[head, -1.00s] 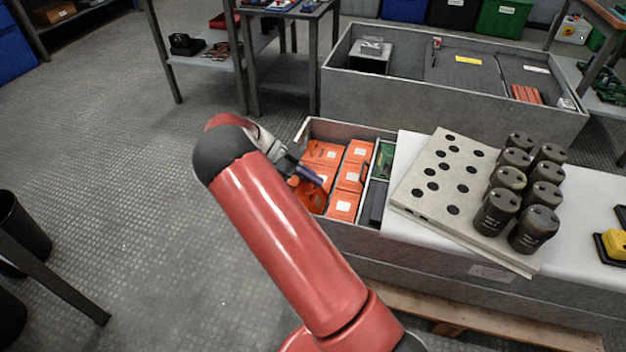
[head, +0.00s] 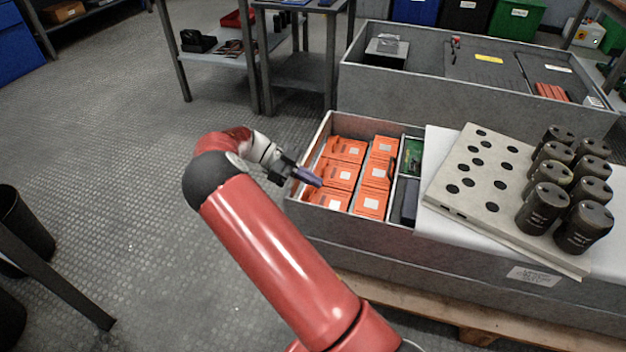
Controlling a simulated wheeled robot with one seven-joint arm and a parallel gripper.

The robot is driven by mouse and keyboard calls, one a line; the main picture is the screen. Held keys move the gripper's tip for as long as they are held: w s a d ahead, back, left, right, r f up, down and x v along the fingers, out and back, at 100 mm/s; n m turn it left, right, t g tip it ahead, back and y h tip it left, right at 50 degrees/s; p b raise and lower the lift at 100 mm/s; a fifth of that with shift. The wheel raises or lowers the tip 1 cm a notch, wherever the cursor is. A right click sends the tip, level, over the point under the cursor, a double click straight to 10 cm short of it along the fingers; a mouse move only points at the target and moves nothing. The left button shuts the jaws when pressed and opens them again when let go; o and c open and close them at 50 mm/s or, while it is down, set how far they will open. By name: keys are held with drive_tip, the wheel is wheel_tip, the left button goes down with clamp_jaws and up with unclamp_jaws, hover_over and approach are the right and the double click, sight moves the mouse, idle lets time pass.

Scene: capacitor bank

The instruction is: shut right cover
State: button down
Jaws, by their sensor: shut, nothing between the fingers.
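My gripper (head: 309,178) is at the left rim of the near grey crate (head: 345,227), its dark fingers shut and empty, over or just above the nearest orange boxes. I cannot tell whether it touches anything. The left part of this crate is open and shows several orange boxes (head: 340,173). A narrow compartment beside them holds a green board (head: 413,157) and a dark block (head: 409,200). No part is clearly recognisable as the right cover. Dark grey panels (head: 490,66) lie in the far grey crate (head: 460,108), and I cannot tell whether they are covers.
A pale plate with holes (head: 480,170) and several dark cylinders (head: 545,207) rest on the white sheet (head: 437,145) at right. A metal table (head: 303,72) stands behind. Open floor (head: 120,150) lies left of my arm.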

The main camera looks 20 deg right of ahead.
drive_tip(key=shift+w+a, duration=0.1)
idle(0.5)
drive_tip(key=v, duration=0.8)
drive_tip(key=s+d+r+n+t+y+p, duration=0.2)
drive_tip(key=s+d+r+n+y, duration=0.2)
drive_tip(key=s+r+n, duration=0.3)
drive_tip(key=s+d+r+n+t+y+p, duration=0.1)
drive_tip(key=s+d+r+n+t+y, duration=0.3)
drive_tip(key=r, duration=0.5)
drive_tip(key=s+a+r+n+t+y+p, duration=0.1)
drive_tip(key=s+a+r+n+t, duration=0.1)
drive_tip(key=s+n, duration=0.5)
drive_tip(key=s+a+r+n+t+y+p, duration=0.1)
drive_tip(key=s+a+r+n+t, duration=0.2)
drive_tip(key=s+n, duration=0.4)
drive_tip(key=shift+s+a+n+t+y+p, duration=0.4)
drive_tip(key=shift+s+t, duration=0.8)
drive_tip(key=shift+s, duration=2.4)
drive_tip(key=shift+a+r, duration=0.1)
